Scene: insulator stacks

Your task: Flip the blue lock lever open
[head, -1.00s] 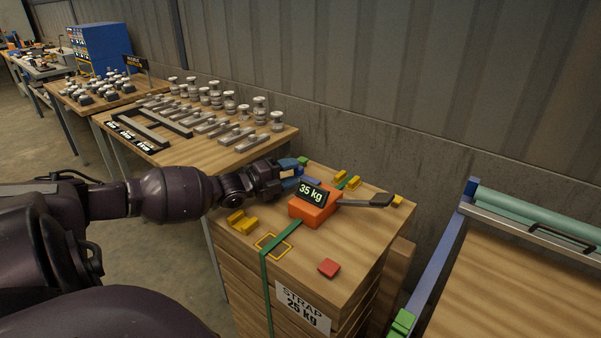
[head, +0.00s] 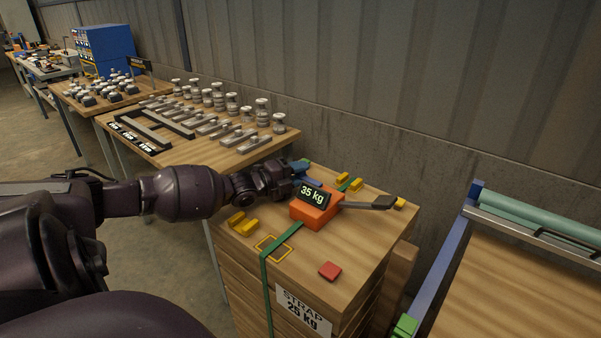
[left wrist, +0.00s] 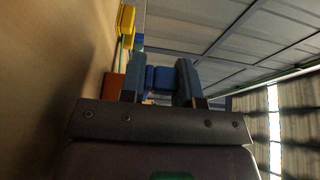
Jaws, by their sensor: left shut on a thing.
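An orange strap tensioner (head: 316,213) with a display (head: 313,194) reading "35 kg" sits on the wooden stack (head: 345,265). A green strap (head: 277,254) runs to it and down the stack's front. A grey handle with a dark grip (head: 383,202) reaches out to its right. My left gripper (head: 302,168) is at the tensioner's far left side. In the left wrist view the blue lock lever (left wrist: 160,78) is between the two dark blue fingers of my left gripper (left wrist: 160,86), which is shut on it. The lever's base is hidden. My right gripper is not in view.
Yellow blocks (head: 243,224) and a red square (head: 329,270) lie on the stack top. A label on its front reads "STRAP 25 kg" (head: 303,310). A table with insulators (head: 200,145) stands behind left. A roller bench (head: 510,255) stands at right.

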